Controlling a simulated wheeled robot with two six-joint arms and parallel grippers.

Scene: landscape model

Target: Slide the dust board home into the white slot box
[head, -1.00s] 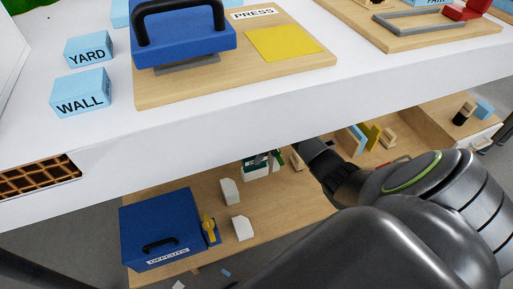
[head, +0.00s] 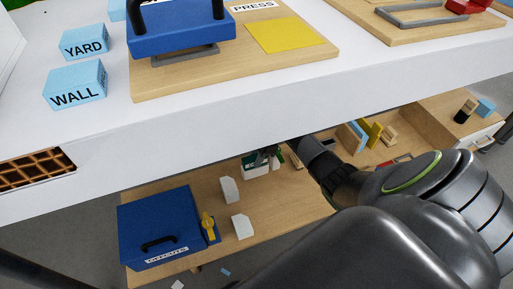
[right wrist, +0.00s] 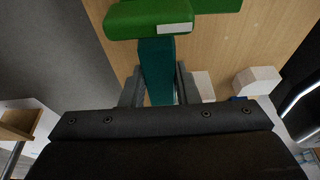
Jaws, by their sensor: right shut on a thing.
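My right gripper (right wrist: 157,88) is shut on a teal board (right wrist: 157,62), which stands between its two fingers in the right wrist view. A green piece (right wrist: 165,15) with a blank-looking white label lies across the board's far end; I cannot tell whether they are joined. In the head view, a small white box (head: 253,170) with green in it stands on the lower shelf under the table edge, close to the right gripper's tip (head: 272,154). The gripper partly covers it, so I cannot tell how deep the board sits. My left gripper is not in view.
On the wooden lower shelf (head: 190,192), two white blocks (head: 229,189) (head: 242,227) and a blue box (head: 158,228) with a yellow latch stand left of my arm. Blue and yellow boards (head: 360,135) stand to its right. The white tabletop (head: 110,135) overhangs the shelf.

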